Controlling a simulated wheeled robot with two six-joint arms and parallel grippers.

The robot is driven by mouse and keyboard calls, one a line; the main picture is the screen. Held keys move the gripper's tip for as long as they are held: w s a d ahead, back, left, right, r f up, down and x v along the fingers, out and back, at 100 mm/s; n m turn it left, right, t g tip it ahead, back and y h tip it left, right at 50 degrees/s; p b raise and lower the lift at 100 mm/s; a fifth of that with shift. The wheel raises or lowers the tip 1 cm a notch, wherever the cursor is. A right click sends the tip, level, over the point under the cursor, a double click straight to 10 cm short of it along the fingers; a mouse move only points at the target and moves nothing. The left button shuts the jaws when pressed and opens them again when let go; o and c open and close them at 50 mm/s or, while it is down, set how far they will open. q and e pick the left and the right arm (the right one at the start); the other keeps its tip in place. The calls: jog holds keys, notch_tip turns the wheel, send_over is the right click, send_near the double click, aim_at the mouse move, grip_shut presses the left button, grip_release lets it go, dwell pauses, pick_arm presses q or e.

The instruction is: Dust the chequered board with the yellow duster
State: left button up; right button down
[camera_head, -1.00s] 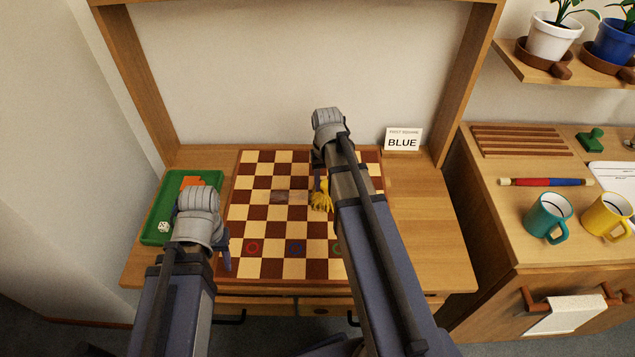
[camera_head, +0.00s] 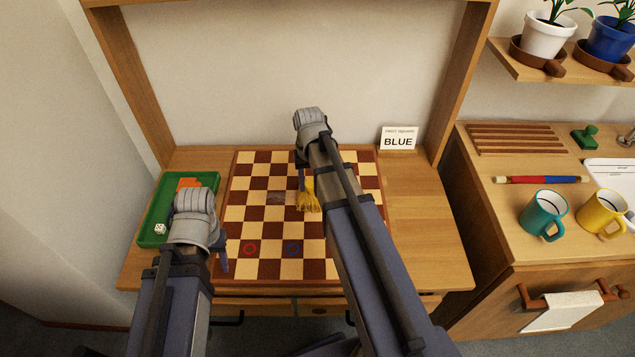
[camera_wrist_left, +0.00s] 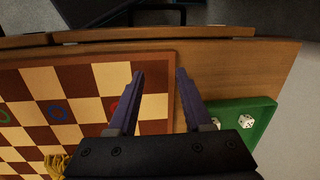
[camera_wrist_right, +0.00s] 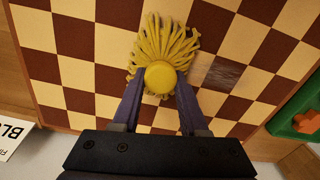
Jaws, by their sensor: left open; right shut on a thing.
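The chequered board (camera_head: 260,211) lies flat on the desk, with coloured rings on some near squares. A greyish dusty smudge (camera_head: 277,197) lies on it left of the duster; it also shows in the right wrist view (camera_wrist_right: 224,74). My right gripper (camera_wrist_right: 157,108) is shut on the yellow duster (camera_wrist_right: 160,50), whose strands spread over the board; the duster also shows in the head view (camera_head: 308,197). My left gripper (camera_wrist_left: 157,80) is open and empty above the board's near left corner. Part of the board is hidden by my right arm.
A green tray (camera_head: 153,228) with dice and an orange piece stands left of the board. A card reading BLUE (camera_head: 398,139) stands at the back right. The desk right of the board is clear. A teal mug (camera_head: 541,214) and a yellow mug (camera_head: 602,213) stand on the right-hand cabinet.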

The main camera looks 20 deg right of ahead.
pick_arm(q)
jog(key=shift+f, duration=0.15)
pick_arm(e)
jog(key=shift+w+a+f, duration=0.1)
jog(key=shift+w+a, duration=0.15)
jog(key=shift+a, duration=0.35)
jog(key=shift+w+a+r, duration=0.1)
jog(key=shift+w+a, duration=0.1)
jog(key=shift+a, duration=0.4)
jog(key=shift+w+a+f, duration=0.1)
jog(key=shift+w+a, duration=0.15)
jog(key=shift+a, duration=0.35)
jog(key=shift+w+a, duration=0.4)
jog(key=shift+a, duration=0.45)
jog(key=shift+w+a, duration=0.4)
jog(key=shift+a, duration=0.45)
jog(key=shift+a, duration=0.15)
jog(key=shift+w+a, duration=0.5)
jog(key=shift+a, duration=0.6)
jog(key=shift+w+a, duration=0.5)
jog(key=shift+a, duration=0.6)
jog(key=shift+w+a, duration=0.5)
jog(key=shift+a, duration=0.6)
pick_arm(q)
jog(key=shift+r, duration=0.25)
pick_arm(e)
jog(key=shift+r, duration=0.2)
